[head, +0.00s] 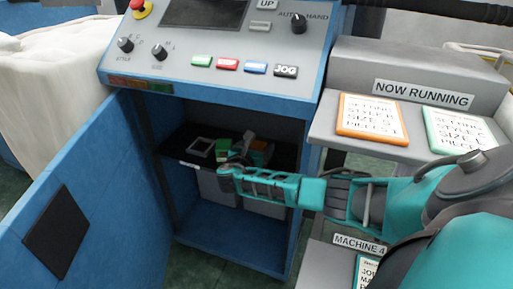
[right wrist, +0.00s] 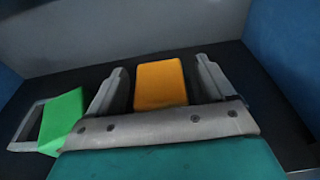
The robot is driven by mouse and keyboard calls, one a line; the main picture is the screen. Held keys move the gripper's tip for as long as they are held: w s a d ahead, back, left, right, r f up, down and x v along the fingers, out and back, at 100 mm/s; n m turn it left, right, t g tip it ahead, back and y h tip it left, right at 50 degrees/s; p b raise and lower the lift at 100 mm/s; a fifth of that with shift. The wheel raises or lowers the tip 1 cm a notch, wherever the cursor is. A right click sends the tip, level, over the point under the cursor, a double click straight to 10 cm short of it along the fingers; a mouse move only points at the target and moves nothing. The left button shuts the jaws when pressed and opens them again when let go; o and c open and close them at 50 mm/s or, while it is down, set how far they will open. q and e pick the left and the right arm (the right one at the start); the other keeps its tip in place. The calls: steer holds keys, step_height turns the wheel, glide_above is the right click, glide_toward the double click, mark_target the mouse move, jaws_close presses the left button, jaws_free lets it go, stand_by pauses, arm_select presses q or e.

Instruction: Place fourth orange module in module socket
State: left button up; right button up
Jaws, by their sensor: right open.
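The orange module (right wrist: 160,84) is a block on the dark shelf in the open cabinet. In the right wrist view it stands between the two fingers of my right gripper (right wrist: 160,88), which is open, with gaps beside the block. A grey square frame (head: 200,147), which looks like a socket, lies on the shelf to the left. A green module (right wrist: 62,122) sits at its right side, tilted; I cannot tell whether it is seated. My left gripper is not in view.
The cabinet's blue door (head: 75,190) stands open at the left. The control panel (head: 225,50) overhangs the opening. A grey side stand (head: 345,75) with an orange-framed card (head: 372,118) is at the right. Grey boxes hang below the shelf.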

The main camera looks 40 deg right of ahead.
steer(key=p+v, duration=0.2)
steer(key=v, duration=0.3)
steer(key=shift+r, duration=0.1)
steer(key=s+a+f+m+y+p, duration=0.1)
steer(key=s+a+f+m+y, duration=0.45)
steer(key=a, duration=0.65)
steer(key=s+a+f+m+y+p, duration=0.1)
steer(key=s+a+f+m+y, duration=0.1)
steer(key=s+a+f+y, duration=0.7)
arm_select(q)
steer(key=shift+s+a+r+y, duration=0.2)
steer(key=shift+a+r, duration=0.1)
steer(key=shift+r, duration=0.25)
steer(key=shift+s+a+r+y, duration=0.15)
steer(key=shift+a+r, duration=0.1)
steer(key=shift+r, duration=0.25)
arm_select(e)
steer(key=s+a+r+m+t+y, duration=0.1)
steer(key=s+a+r+m+t, duration=0.1)
steer(key=r+m, duration=0.3)
steer(key=s+a+r+m+t+y, duration=0.1)
steer(key=s+a+r+m, duration=0.3)
steer(key=m, duration=0.4)
step_height(320, 180, up, 2)
steer(key=shift+s+a+r+t, duration=0.1)
steer(key=shift+s+a+t, duration=0.3)
steer(key=shift+a, duration=0.25)
